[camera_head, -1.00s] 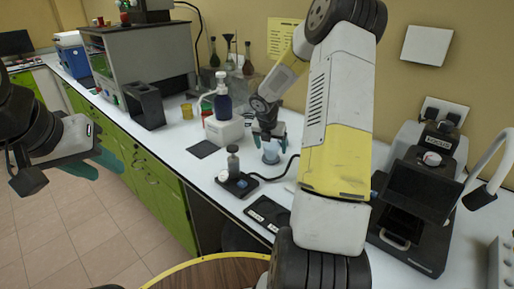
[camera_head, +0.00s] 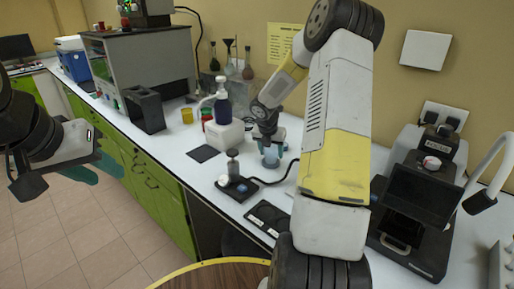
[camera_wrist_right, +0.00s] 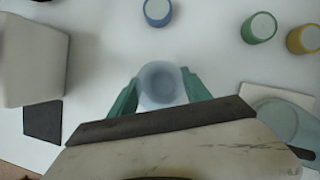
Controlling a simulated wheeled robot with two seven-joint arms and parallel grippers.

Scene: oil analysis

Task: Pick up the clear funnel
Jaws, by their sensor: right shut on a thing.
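The clear funnel (camera_wrist_right: 160,82) shows in the right wrist view as a pale blue, see-through round piece, seen from above. My right gripper (camera_wrist_right: 160,88) is shut on it, with one green finger at each side. In the head view the funnel (camera_head: 271,157) is small, low over the white bench, under my right gripper (camera_head: 270,150). I cannot tell whether it touches the bench. My left gripper (camera_head: 102,170) is at the left, over the floor in front of the bench, with its teal fingers apart and nothing between them.
A white bottle holder (camera_head: 224,135) with a dark blue pump bottle (camera_head: 222,104) stands left of the funnel. A stirrer-like black device (camera_head: 237,189) is in front. A black instrument (camera_head: 415,215) stands right. Blue (camera_wrist_right: 157,11), green (camera_wrist_right: 259,27) and yellow (camera_wrist_right: 304,38) cups lie beyond the gripper.

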